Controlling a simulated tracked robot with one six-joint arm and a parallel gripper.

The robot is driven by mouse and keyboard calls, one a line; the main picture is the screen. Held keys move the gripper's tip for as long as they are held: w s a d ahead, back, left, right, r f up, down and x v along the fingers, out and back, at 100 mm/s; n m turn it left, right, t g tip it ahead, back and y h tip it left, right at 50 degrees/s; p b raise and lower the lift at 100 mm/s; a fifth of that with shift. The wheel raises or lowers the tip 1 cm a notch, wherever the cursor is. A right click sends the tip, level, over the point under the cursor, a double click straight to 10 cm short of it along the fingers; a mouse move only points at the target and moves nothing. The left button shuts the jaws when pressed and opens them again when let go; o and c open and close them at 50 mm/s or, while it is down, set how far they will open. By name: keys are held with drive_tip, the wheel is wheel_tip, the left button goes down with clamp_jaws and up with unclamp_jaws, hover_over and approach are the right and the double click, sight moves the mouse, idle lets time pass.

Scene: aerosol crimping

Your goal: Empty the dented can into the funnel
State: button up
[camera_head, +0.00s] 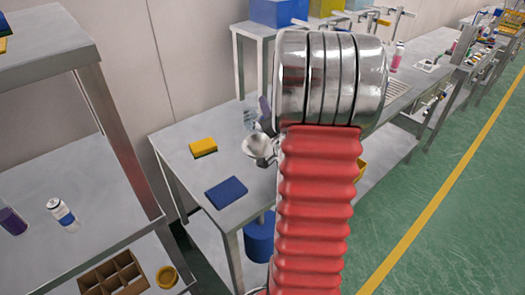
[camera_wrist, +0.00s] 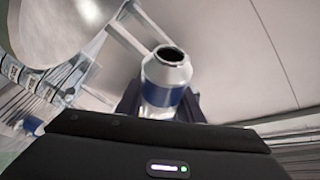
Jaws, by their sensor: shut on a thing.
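In the wrist view, my gripper (camera_wrist: 162,103) is shut on a silver can (camera_wrist: 166,73) with a blue band. Its dark fingers lie on both sides of the can, and its open, dark-rimmed mouth shows. I cannot make out a dent or contents. A grey metal funnel (camera_head: 259,147) stands on the middle table in the head view, just left of my arm. A large smooth grey surface at the wrist view's upper left looks like the funnel (camera_wrist: 62,28), close to the can. My arm hides most of my gripper and the can in the head view.
The middle table (camera_head: 185,160) carries a yellow sponge (camera_head: 203,147) and a blue cloth or pad (camera_head: 227,192). A blue bin (camera_head: 260,238) is under it. Green floor is clear at right.

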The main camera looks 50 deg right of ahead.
drive_tip(key=shift+d+m, duration=0.1)
drive_tip(key=shift+m, duration=0.2)
drive_tip(key=f+m, duration=0.1)
drive_tip(key=d+f+m+g, duration=0.1)
drive_tip(key=shift+s+m+y, duration=0.1)
drive_tip(key=shift+m+y, duration=0.3)
idle(0.4)
drive_tip(key=shift+d+f+m+g+y, duration=0.15)
drive_tip(key=shift+f+m+g+y, duration=0.15)
drive_tip(key=shift+f+m, duration=0.3)
drive_tip(key=shift+d+f+m+g+y, duration=0.15)
drive_tip(key=shift+f+m+g+y, duration=0.2)
drive_tip(key=shift+m, duration=0.45)
drive_tip(key=shift+r+m+g+y, duration=0.3)
drive_tip(key=shift+m+y, duration=0.45)
drive_tip(key=shift+m, duration=0.45)
drive_tip(key=shift+r, duration=0.1)
